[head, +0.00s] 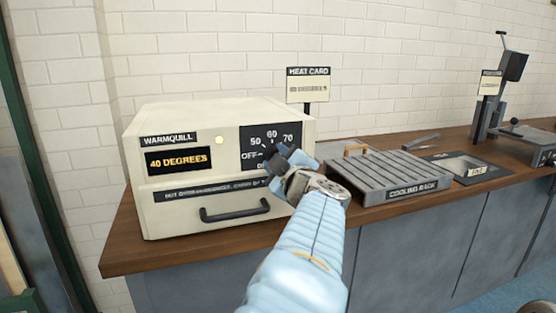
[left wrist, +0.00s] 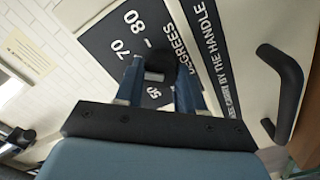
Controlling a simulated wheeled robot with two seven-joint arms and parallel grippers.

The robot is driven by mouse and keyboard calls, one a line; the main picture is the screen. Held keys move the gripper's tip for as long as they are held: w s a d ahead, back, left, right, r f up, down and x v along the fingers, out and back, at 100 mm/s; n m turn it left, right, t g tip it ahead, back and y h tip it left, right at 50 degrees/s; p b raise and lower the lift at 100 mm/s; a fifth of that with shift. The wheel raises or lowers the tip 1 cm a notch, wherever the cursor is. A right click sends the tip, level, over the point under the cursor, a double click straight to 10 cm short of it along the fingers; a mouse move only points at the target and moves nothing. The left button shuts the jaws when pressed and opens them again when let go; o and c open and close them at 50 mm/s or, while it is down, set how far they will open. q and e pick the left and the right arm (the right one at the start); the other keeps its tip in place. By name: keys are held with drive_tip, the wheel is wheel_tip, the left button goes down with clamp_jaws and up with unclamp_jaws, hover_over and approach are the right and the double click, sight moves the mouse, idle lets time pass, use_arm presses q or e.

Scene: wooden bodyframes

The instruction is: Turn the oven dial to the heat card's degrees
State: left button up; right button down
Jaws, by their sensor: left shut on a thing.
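The cream oven (head: 170,215) stands on the counter, its amber display (head: 179,160) reading 40 DEGREES. Its dark dial panel (head: 256,136) shows 50, 60, 70 and OFF; the rest is covered by my gripper. The heat card (head: 308,88) stands behind the oven on a post; its number is too blurred to read surely. My left gripper (head: 280,163) is at the panel. In the left wrist view its fingers (left wrist: 158,78) are shut on the dark dial (left wrist: 154,75), with 50, 70 and 80 printed around it. The dial's pointer is hidden.
A black drawer handle (head: 235,210) sticks out below the dial panel. A grey cooling rack (head: 385,175) stands right of the oven, close to my arm.

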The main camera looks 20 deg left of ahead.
use_arm(q)
drive_tip(key=shift+d+f+m, duration=0.1)
drive_tip(key=shift+f+m, duration=0.05)
drive_tip(key=shift+m, duration=4.85)
drive_tip(key=o, duration=1)
drive_tip(key=shift+o, duration=0.2)
